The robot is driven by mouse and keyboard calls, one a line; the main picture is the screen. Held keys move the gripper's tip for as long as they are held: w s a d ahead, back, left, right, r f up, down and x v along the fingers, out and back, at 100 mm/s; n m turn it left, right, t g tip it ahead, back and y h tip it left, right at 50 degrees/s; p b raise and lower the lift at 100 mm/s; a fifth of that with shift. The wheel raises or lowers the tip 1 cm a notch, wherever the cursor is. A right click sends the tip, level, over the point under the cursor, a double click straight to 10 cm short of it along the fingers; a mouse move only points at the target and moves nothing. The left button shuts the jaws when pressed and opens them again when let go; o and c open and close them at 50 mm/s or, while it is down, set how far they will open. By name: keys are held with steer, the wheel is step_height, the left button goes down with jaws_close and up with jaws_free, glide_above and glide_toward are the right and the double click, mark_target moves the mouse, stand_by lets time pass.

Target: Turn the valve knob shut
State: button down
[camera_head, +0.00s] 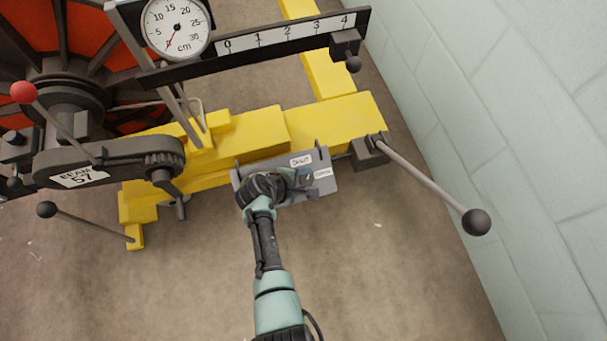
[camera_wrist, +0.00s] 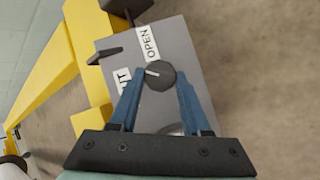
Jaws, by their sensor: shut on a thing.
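The valve knob (camera_wrist: 161,79) is a dark round knob with a white pointer mark, on a grey panel (camera_wrist: 180,45). My gripper (camera_wrist: 159,88) has its two blue fingers closed on either side of the knob. The white mark points left, between the OPEN label (camera_wrist: 149,42) and the partly covered SHUT label (camera_wrist: 124,79), nearer SHUT. In the head view my gripper (camera_head: 301,182) is at the front of the panel (camera_head: 325,187), under the yellow frame, and mostly hides the knob.
A yellow machine frame (camera_head: 250,130) runs behind the panel. A ball-ended lever (camera_head: 430,180) sticks out at right, near the pale block wall (camera_head: 500,80). A ruler bar (camera_head: 290,40) and round dial (camera_head: 176,27) stand above. The floor in front is clear.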

steer(key=n, duration=0.1)
steer(key=n+t, duration=0.2)
steer(key=n, duration=0.1)
steer(key=shift+s+f, duration=0.2)
steer(key=shift+s, duration=0.05)
steer(key=shift+n+t, duration=0.9)
steer(key=shift+n, duration=0.3)
steer(key=shift+c, duration=1.8)
jaws_free()
steer(key=shift+s, duration=0.1)
